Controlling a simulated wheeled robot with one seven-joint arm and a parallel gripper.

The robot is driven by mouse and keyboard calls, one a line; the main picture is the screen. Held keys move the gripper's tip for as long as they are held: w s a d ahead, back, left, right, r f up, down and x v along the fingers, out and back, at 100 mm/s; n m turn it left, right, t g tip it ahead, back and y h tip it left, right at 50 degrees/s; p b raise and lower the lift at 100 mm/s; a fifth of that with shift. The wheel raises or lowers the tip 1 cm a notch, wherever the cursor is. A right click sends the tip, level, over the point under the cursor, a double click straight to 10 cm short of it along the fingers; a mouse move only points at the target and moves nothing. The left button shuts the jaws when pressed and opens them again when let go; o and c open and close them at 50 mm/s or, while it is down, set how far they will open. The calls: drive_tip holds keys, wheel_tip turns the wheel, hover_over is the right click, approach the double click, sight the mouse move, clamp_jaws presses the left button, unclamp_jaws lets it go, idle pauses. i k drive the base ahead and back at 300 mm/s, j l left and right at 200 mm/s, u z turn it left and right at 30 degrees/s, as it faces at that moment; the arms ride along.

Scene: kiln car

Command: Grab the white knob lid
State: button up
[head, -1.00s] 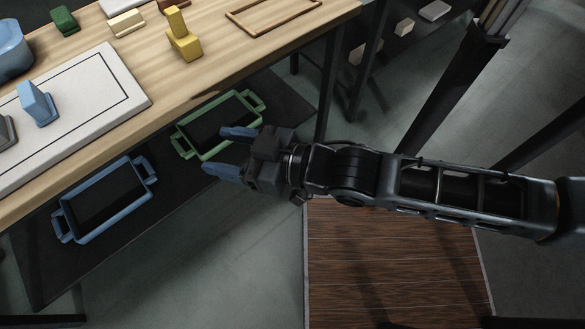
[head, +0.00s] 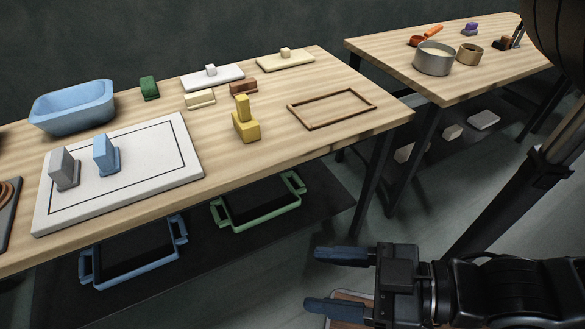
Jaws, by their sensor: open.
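The white knob lid (head: 212,77), a flat white slab with a small grey-white knob on top, lies on the wooden table towards its back edge. A similar cream slab with a beige knob (head: 285,60) lies to its right. My gripper (head: 314,280) is at the lower right of the head view, in front of the table. Its two blue fingers are spread apart and point left, with nothing between them. It is well away from the lid.
Between the lid and the table's front edge (head: 290,154) stand small cream and brown blocks, a yellow stepped block (head: 246,123) and a brown frame (head: 332,92). A blue tub (head: 72,107) and a white board (head: 110,196) are left. A second table (head: 390,57) stands right.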

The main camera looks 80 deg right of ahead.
sight(213, 76)
drive_tip(key=z, duration=1.2)
drive_tip(key=i+j, duration=0.45)
drive_tip(key=j, duration=0.15)
drive_tip(key=i+j, duration=0.5)
drive_tip(key=j, duration=0.15)
drive_tip(key=i+j, duration=0.45)
drive_tip(key=j, duration=0.4)
